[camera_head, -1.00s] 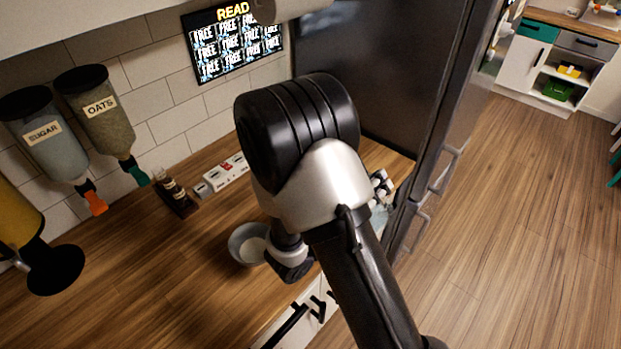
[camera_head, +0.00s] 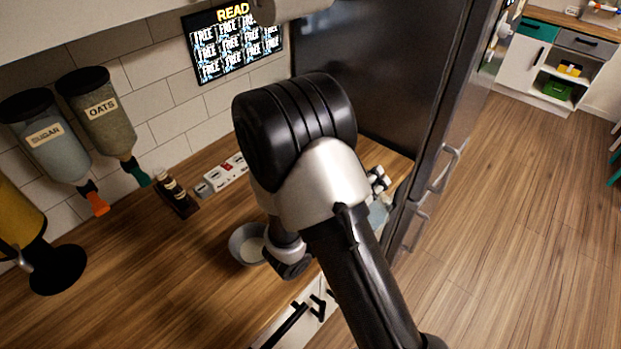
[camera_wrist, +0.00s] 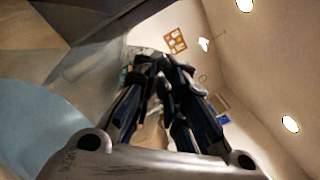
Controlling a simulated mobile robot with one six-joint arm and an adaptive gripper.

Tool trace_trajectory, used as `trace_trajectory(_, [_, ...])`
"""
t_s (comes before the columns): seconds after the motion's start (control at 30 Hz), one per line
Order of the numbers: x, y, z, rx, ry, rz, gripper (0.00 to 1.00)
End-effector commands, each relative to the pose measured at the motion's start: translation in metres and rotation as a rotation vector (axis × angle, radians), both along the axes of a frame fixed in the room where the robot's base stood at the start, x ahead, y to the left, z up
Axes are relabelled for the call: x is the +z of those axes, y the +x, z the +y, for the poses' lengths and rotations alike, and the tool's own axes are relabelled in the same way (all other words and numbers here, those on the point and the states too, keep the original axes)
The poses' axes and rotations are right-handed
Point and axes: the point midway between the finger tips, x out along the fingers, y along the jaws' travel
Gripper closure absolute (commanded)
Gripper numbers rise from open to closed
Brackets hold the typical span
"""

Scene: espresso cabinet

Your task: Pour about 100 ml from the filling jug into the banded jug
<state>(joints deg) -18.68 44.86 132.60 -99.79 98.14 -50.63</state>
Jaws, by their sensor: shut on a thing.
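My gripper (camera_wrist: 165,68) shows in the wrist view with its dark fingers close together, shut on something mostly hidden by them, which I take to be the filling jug. I cannot make out its shape, tilt or contents. In the head view my arm hides the gripper's grip; small white and black parts show at the arm's right edge. A grey round vessel (camera_head: 238,243) with whitish contents stands on the counter, left of my arm and partly behind it. No band is visible on it, so I cannot tell whether it is the banded jug.
A dark fridge (camera_head: 385,75) stands behind my arm. A pale blue surface (camera_head: 379,216) lies beside it. Sugar (camera_head: 45,137) and oats (camera_head: 100,112) dispensers hang at left. A small dark rack (camera_head: 176,197) and a white panel (camera_head: 222,174) stand at the wall.

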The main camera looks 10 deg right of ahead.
Motion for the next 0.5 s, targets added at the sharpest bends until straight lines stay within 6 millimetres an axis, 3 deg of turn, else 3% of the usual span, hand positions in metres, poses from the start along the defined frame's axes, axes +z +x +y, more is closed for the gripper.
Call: trace_trajectory(0.5, [0.0054, 0.0031, 0.0023, 0.000, -0.019, 0.024, 1.00])
